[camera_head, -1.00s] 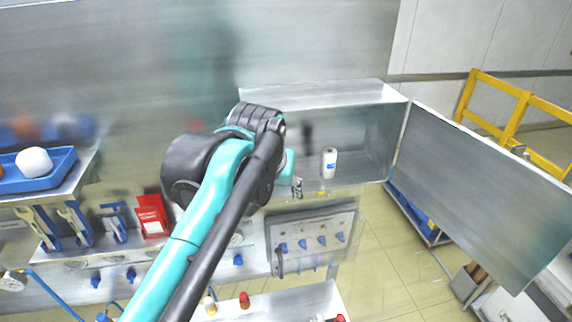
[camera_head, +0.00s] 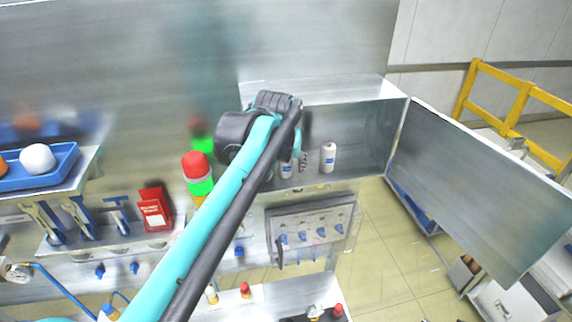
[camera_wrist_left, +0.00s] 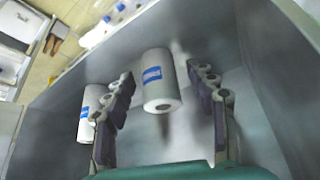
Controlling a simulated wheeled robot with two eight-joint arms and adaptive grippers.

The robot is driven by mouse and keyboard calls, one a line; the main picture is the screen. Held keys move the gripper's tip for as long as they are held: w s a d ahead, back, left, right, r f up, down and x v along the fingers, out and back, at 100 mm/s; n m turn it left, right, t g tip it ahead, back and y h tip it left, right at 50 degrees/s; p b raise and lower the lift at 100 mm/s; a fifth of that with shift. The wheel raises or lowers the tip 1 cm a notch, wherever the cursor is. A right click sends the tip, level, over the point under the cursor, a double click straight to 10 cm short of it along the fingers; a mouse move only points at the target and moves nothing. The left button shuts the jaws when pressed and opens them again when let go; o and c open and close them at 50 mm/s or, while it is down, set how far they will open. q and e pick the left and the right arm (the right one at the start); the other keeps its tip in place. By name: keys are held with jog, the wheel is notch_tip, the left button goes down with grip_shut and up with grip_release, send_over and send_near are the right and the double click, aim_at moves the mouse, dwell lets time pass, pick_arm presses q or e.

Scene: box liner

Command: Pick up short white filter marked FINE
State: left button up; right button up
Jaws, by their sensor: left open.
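Two white cylindrical filters with blue labels stand in the open metal cabinet. One filter (camera_head: 287,169) is partly hidden by my left arm in the head view; it shows between my fingers in the left wrist view (camera_wrist_left: 158,82). The other filter (camera_head: 328,157) stands to its right, and at the left of the wrist view (camera_wrist_left: 87,112), outside my fingers. The label words are too small to read. My left gripper (camera_head: 294,163) is open inside the cabinet, its fingers on either side of the first filter in the wrist view (camera_wrist_left: 161,73). I cannot tell whether they touch it.
The cabinet (camera_head: 365,140) has walls close around the gripper. Its door (camera_head: 480,190) stands open to the right. A red-and-green signal light (camera_head: 197,172) is left of my arm. A blue tray (camera_head: 62,160) and hanging tools (camera_head: 78,212) are further left.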

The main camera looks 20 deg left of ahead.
pick_arm(q)
jog(key=c, duration=1.2)
jog(key=shift+o, duration=0.2)
